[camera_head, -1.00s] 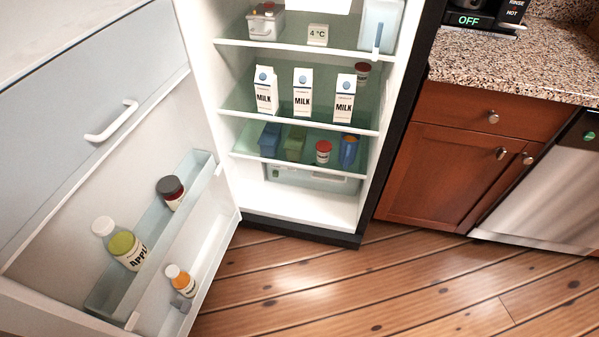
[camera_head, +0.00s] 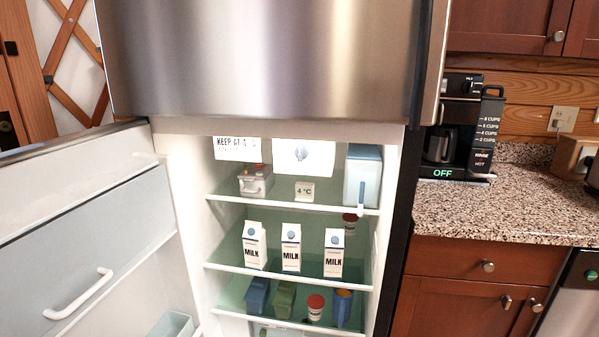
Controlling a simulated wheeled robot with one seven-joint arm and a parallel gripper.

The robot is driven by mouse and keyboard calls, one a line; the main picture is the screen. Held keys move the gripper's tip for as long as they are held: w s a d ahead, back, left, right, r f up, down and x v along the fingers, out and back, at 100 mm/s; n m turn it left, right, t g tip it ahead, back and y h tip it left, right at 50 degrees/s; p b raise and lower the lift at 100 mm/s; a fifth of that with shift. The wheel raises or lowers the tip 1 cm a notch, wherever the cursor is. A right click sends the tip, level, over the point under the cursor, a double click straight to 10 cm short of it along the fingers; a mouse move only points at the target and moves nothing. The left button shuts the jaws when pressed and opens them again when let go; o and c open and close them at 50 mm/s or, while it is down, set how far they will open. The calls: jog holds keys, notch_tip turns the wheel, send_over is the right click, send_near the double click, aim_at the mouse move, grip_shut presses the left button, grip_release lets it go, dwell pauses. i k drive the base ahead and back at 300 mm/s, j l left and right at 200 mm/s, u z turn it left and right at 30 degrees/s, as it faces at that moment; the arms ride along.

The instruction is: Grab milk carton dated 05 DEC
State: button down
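Three white milk cartons with blue round caps and black "MILK" lettering stand upright in a row on the middle shelf (camera_head: 225,263) of the open fridge. They are the left carton (camera_head: 254,246), the middle carton (camera_head: 291,248) and the right carton (camera_head: 334,253). Small print shows above the lettering, but no date can be read on any of them. My gripper is not in view.
The fridge door (camera_head: 95,260) stands open at the left. A water dispenser (camera_head: 362,176), a 4 °C display (camera_head: 304,191) and a lidded container (camera_head: 255,182) sit on the upper shelf. A coffee maker (camera_head: 462,135) stands on the granite counter (camera_head: 500,211).

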aim_at(253, 236)
jog(key=i+l+u, duration=0.1)
jog(key=i+l, duration=0.15)
jog(key=i+l+u, duration=0.1)
jog(key=l, duration=0.25)
jog(key=i+l+u, duration=0.15)
jog(key=i+l, duration=0.15)
jog(key=i+l+u, duration=0.1)
jog(key=l, duration=0.3)
jog(key=i+j, duration=0.4)
jog(key=j, duration=0.2)
